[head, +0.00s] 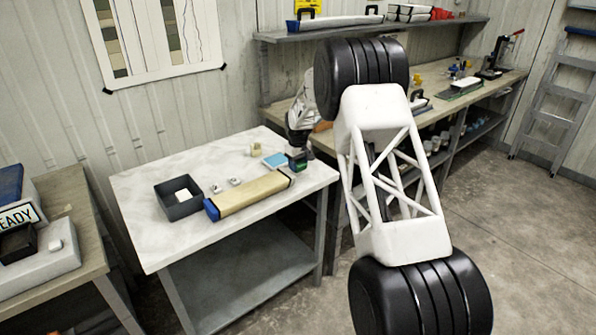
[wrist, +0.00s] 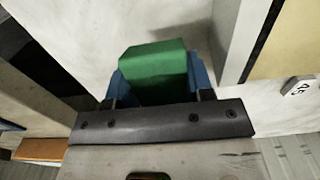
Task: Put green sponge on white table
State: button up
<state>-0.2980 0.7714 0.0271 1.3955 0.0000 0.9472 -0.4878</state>
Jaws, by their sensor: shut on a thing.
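The green sponge (wrist: 155,62) is a green block between the two blue fingers of my gripper (wrist: 157,80) in the wrist view. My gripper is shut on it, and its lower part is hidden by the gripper. In the head view my gripper (head: 297,156) is low at the right back part of the white table (head: 215,162), with a little green showing at its tip. The pale table top also shows below the sponge in the wrist view (wrist: 90,30). I cannot tell whether the sponge touches the table.
A long tan core box with a blue end (head: 250,194) lies near the front right. A dark open box (head: 178,206), small pale blocks (head: 217,188) and a light blue square (head: 274,160) are on the table. The left and back left of the top are clear.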

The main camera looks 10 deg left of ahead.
aim_at(298, 170)
jog(key=shift+f, duration=1.45)
jog(key=shift+f, duration=0.2)
jog(key=o, duration=0.8)
jog(key=shift+o, duration=0.2)
jog(key=shift+r, duration=0.2)
notch_tip(298, 170, up, 12)
jog(key=shift+f, duration=0.1)
